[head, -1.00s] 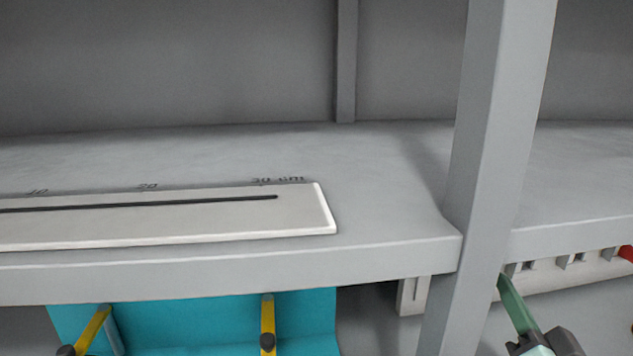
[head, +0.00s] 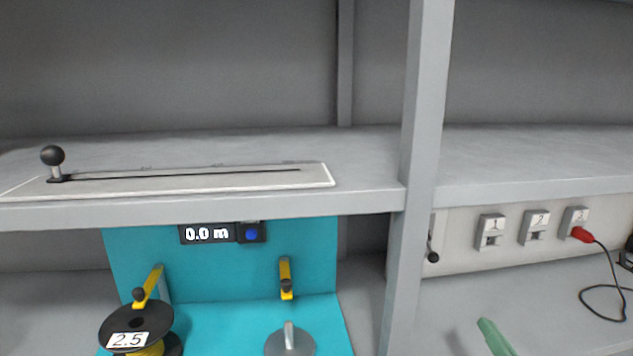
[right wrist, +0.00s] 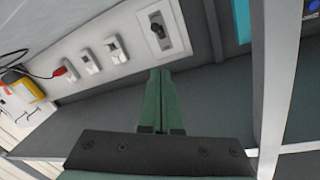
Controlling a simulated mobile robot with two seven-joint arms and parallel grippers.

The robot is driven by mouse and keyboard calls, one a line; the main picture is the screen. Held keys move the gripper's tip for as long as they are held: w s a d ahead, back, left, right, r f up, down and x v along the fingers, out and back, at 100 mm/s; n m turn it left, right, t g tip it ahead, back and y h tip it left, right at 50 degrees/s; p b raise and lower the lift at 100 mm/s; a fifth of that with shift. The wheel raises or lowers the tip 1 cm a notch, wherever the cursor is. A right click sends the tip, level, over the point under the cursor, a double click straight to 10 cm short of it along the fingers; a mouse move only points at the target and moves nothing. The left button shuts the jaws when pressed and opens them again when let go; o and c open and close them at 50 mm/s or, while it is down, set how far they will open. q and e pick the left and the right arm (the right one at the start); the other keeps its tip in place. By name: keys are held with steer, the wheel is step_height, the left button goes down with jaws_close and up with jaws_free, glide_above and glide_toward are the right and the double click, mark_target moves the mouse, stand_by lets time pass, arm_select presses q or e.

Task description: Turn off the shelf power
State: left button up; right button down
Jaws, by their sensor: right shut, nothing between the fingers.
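A small switch lever with a black knob (head: 433,257) sticks out of a pale strip under the upper shelf, just right of the grey post, which hides part of it. In the right wrist view the same black switch (right wrist: 157,30) sits on a white framed plate. My right gripper (right wrist: 160,72) has its green fingers together and empty, apart from the switch and pointing towards its plate. In the head view only a green finger (head: 494,337) shows at the bottom, right of the post. My left gripper is out of view.
Numbered sockets (head: 534,228) line the strip; a red plug (head: 582,234) with a black cable is in the right one. The grey post (head: 420,140) stands left of my right gripper. A reel marked 2.5 (head: 128,340) and a 0.0 m display (head: 207,234) are left.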

step_height(320, 180, down, 12)
steer(key=s+a+n+g, duration=0.2)
steer(key=s+n+g, duration=0.1)
steer(key=g, duration=0.2)
steer(key=s+a+f+n+g, duration=0.2)
steer(key=s+f+g, duration=0.3)
steer(key=s+f, duration=0.3)
steer(key=s+a+f+n+g, duration=0.1)
steer(key=s+f+n+g, duration=0.25)
steer(key=s+f, duration=0.45)
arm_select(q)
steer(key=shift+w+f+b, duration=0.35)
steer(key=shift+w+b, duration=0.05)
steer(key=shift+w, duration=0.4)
arm_select(e)
steer(key=w+a+f+t+y, duration=0.2)
steer(key=w+a+f+t, duration=0.1)
steer(key=f, duration=0.7)
steer(key=shift+a+m+t+y, duration=0.45)
steer(key=shift+a+t, duration=0.2)
steer(key=shift+t, duration=0.4)
